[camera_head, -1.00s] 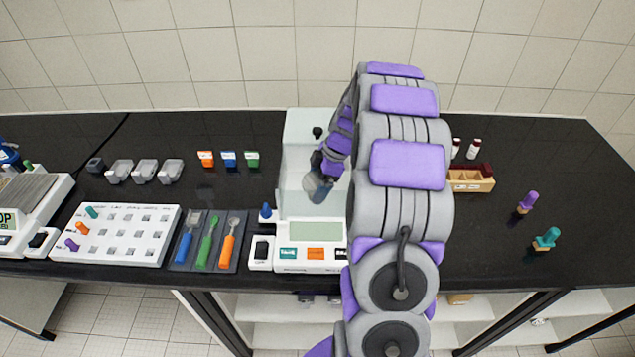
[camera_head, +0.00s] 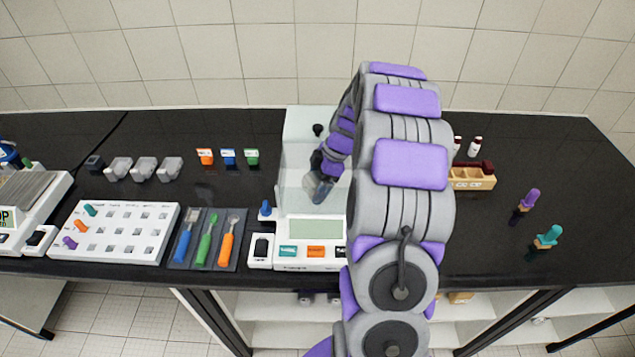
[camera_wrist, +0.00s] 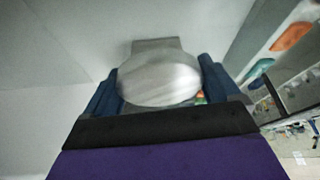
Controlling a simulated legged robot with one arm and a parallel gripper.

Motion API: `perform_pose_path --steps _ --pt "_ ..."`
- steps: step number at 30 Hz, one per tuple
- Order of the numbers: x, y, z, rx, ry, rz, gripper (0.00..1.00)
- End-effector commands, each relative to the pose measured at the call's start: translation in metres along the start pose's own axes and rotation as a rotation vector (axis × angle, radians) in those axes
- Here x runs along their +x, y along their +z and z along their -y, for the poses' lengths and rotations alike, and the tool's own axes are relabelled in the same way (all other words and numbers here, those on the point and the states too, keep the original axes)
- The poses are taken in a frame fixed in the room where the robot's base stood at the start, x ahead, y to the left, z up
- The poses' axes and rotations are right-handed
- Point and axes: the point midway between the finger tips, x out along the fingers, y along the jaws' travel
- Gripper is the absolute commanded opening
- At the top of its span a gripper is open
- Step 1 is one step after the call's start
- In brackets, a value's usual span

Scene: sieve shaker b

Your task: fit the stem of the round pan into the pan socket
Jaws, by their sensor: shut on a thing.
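My gripper (camera_wrist: 160,90) is shut on the round pan (camera_wrist: 160,78), a shiny silver disc between its two dark blue fingers in the wrist view. In the head view the pan (camera_head: 317,190) is small and blurred at the gripper's tip, inside the clear-walled chamber of the white balance (camera_head: 312,256). A grey block (camera_wrist: 156,45) shows just beyond the pan in the wrist view; it may be the pan socket. The pan's stem is hidden, and I cannot tell whether it touches the socket.
Clear walls (camera_head: 302,130) of the balance chamber stand around my gripper. A white peg board (camera_head: 115,233) and a dark tray (camera_head: 208,240) of coloured tools lie to the left. A wooden rack (camera_head: 470,178) and two coloured pegs stand to the right.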

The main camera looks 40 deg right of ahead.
Motion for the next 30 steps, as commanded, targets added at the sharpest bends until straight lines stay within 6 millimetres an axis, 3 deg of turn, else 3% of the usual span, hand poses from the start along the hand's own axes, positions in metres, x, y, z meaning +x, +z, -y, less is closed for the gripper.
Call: perform_pose_path --steps 11,12,15,30 --pt "0.0008 0.0004 0.0 0.0 0.0 0.0 0.58" --pt "0.0008 0.0004 -0.0001 0.0 0.0 0.0 0.92" --pt "0.0008 0.0004 -0.0001 0.0 0.0 0.0 1.0" --pt "-0.0073 -0.0032 -0.0001 -0.002 0.001 0.0 1.0"
